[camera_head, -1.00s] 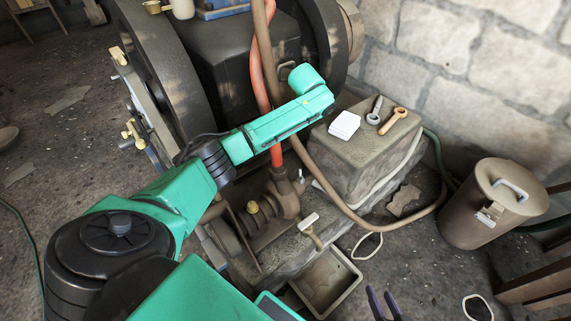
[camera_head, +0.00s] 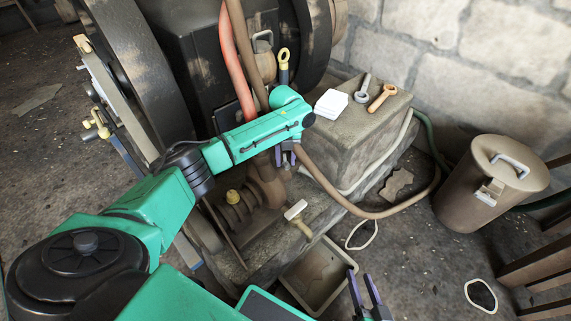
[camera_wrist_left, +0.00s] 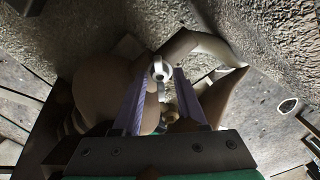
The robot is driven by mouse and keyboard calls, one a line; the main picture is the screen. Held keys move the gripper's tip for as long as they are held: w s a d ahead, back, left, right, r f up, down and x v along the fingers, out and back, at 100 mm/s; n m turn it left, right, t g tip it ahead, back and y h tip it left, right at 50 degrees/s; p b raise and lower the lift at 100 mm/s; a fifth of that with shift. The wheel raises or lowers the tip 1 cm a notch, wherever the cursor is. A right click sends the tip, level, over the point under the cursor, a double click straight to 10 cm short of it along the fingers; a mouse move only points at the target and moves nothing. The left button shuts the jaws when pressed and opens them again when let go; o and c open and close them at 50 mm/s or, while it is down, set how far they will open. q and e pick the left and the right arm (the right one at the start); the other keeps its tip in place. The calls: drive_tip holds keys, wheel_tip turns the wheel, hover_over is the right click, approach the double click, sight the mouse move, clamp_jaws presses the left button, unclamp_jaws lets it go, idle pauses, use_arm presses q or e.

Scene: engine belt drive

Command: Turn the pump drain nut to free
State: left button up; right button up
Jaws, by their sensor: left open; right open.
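The brown pump body (camera_head: 268,192) stands at the foot of the engine in the head view. My left gripper (camera_head: 286,158) points down over its right side, hiding what lies directly behind it. In the left wrist view a round, pale metal nut-like part (camera_wrist_left: 158,72) shows between the open fingertips of my left gripper (camera_wrist_left: 155,76). I cannot tell whether the fingers touch it, or confirm that it is the drain nut. My right gripper (camera_head: 364,292) is open and empty, low in the head view, right of the tray.
A pale-handled tap (camera_head: 297,211) stands by an open tray (camera_head: 318,276). A brown hose (camera_head: 385,213) loops past the block. A lidded bin (camera_head: 490,190) stands right.

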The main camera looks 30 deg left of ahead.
use_arm(q)
drive_tip(key=shift+f, duration=0.1)
clamp_jaws()
use_arm(e)
drive_tip(key=shift+r, duration=0.15)
